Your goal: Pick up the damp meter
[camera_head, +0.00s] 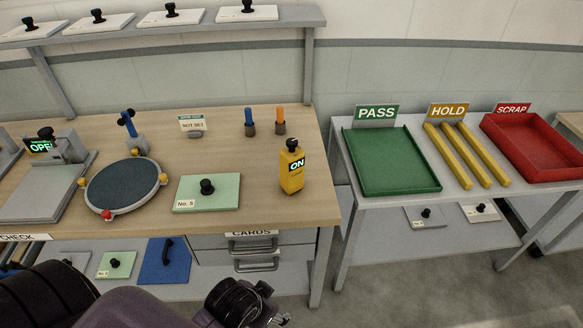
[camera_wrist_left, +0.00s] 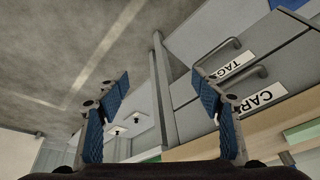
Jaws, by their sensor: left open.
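My left gripper (camera_head: 272,303) is low in front of the bench, below and apart from the yellow device. The left wrist view shows its two blue-padded fingers (camera_wrist_left: 160,82) spread apart with nothing between them. I cannot make out the yellow device in that view. My right gripper is not in view.
A green No. 5 plate (camera_head: 222,186) lies left of the device, with a round dark turntable (camera_head: 122,186) beyond. Drawers (camera_head: 256,266) sit under the bench top. Green PASS (camera_head: 362,186) and red SCRAP (camera_head: 540,170) trays and yellow HOLD bars (camera_head: 462,160) are on the right table.

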